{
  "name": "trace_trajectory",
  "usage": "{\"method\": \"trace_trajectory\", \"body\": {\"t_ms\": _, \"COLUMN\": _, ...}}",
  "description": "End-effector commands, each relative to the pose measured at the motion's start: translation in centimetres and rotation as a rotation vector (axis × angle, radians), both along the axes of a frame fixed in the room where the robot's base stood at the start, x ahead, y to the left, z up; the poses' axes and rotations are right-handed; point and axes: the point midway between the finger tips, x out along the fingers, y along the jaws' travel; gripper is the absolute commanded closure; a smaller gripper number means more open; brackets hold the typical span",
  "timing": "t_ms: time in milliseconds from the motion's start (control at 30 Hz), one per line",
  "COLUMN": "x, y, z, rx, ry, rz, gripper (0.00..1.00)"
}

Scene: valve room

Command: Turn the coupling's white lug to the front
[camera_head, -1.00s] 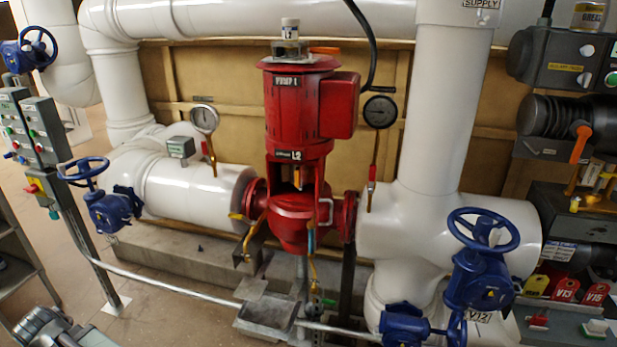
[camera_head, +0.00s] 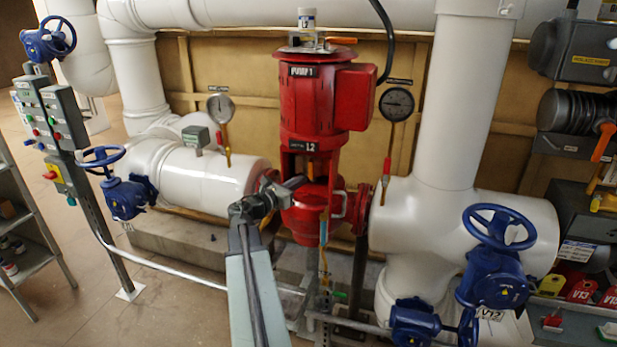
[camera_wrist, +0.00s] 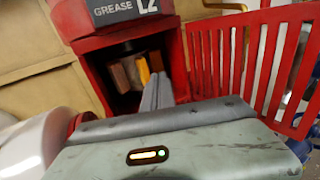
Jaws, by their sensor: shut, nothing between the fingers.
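The red pump (camera_head: 310,110) stands in the middle of the head view, with a window below its motor. In the wrist view the coupling (camera_wrist: 119,77) shows inside this window as brown segments, with one yellow lug (camera_wrist: 143,68) facing out. I see no white lug on the visible side; the coupling's far side is hidden. My gripper (camera_head: 301,181) reaches to the window from the left front. In the wrist view its shut grey fingers (camera_wrist: 158,84) point into the window, just right of the yellow lug. I cannot tell whether they touch the coupling.
A red slatted guard (camera_wrist: 250,62) stands right of the window in the wrist view. Gauges (camera_head: 397,103) flank the pump. White pipes (camera_head: 195,172) and blue handwheels (camera_head: 499,227) stand at both sides. A shelf (camera_head: 30,235) is at the left; floor there is open.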

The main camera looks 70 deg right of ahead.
Motion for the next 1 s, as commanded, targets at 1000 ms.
{"method": "trace_trajectory", "body": {"t_ms": 1000, "x": -4.1, "y": -11.5, "z": 0.0, "rx": 0.001, "ry": -0.003, "rz": -0.002, "gripper": 1.0}}
